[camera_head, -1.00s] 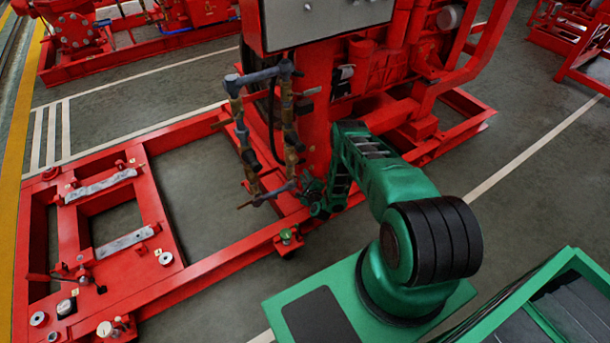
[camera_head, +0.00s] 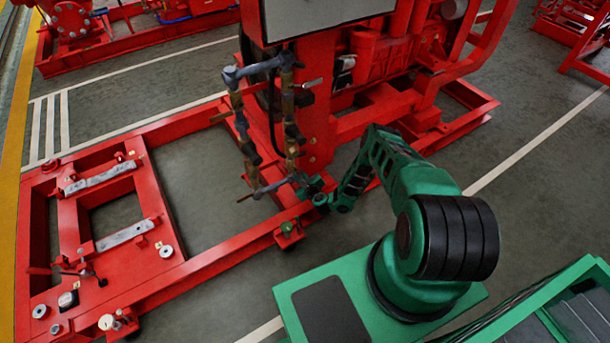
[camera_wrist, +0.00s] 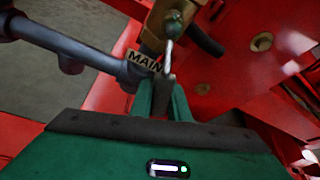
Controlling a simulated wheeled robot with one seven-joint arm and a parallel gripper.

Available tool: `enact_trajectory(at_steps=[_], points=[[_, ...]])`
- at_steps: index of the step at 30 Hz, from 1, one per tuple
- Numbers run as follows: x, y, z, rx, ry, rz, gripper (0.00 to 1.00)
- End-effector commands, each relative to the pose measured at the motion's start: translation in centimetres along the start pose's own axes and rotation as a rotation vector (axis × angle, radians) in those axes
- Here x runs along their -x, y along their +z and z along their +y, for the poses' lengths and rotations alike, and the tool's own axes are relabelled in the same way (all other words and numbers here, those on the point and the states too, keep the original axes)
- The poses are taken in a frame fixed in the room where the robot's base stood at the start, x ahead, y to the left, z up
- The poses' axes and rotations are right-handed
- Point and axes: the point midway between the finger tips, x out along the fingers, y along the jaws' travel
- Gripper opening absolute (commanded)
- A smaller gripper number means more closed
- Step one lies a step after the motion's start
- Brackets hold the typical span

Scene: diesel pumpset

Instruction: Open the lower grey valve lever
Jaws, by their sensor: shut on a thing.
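The grey valve lever (camera_wrist: 168,55) shows in the wrist view, a slim bar running from a green-headed bolt on a brass valve body (camera_wrist: 155,28) down to my fingertips. My gripper (camera_wrist: 165,98) is shut on its lower end, and the fingers hide that end. A tag reading MAIN (camera_wrist: 145,60) sits just left of the lever, in front of a grey pipe (camera_wrist: 85,48). In the head view, my gripper (camera_head: 302,183) is at the lower right of the pipe loop (camera_head: 291,130). The lever is too small to make out there.
The red engine skid (camera_head: 200,270) surrounds the pipe loop, with a red upright panel (camera_head: 318,115) behind it. A small green-topped fitting (camera_head: 288,228) stands on the skid rail below my gripper. Open floor (camera_head: 200,190) lies left of the loop.

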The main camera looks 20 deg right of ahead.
Motion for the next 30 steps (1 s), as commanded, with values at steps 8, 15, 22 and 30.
enact_trajectory(at_steps=[8,15,22,30], points=[[0.0,-0.2,0.3,0.001,0.004,0.003,0.00],[0.1,-0.1,0.5,0.001,0.008,0.002,0.34],[0.1,0.1,0.9,-0.002,0.014,0.000,0.34],[0.1,0.3,1.2,-0.006,0.018,-0.002,0.34]])
